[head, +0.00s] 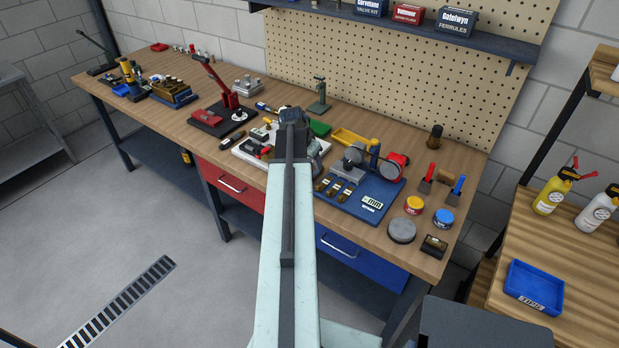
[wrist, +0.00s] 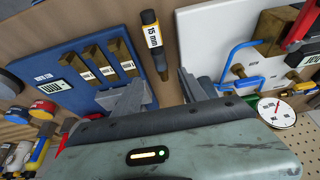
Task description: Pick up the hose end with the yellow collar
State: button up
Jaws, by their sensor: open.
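My gripper (wrist: 162,86) is open and empty in the wrist view, its two grey fingers apart above the workbench. A dark rod-like piece with a yellow band marked "15 mm" (wrist: 152,36) lies just beyond the gap between the fingertips, apart from them. I cannot tell whether it is the hose end with the yellow collar. A blue bent tube (wrist: 232,60) with brass-coloured ends lies right of the fingers on a white board. In the head view my arm covers the middle of the bench and hides the gripper's fingers and what is under them.
A blue board (head: 373,207) with several brass pieces sits right of my arm; it also shows in the wrist view (wrist: 58,62). A red lever press (head: 215,85) stands left. Tins (head: 402,230) crowd the bench's right end. A pegboard (head: 400,85) rises behind.

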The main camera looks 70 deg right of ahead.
aim_at(314, 173)
jog(key=b+x, duration=0.6)
jog(key=x, duration=0.1)
jog(key=shift+w+a+f, duration=0.15)
jog(key=shift+f, duration=0.15)
jog(key=shift+r, duration=0.2)
grip_shut()
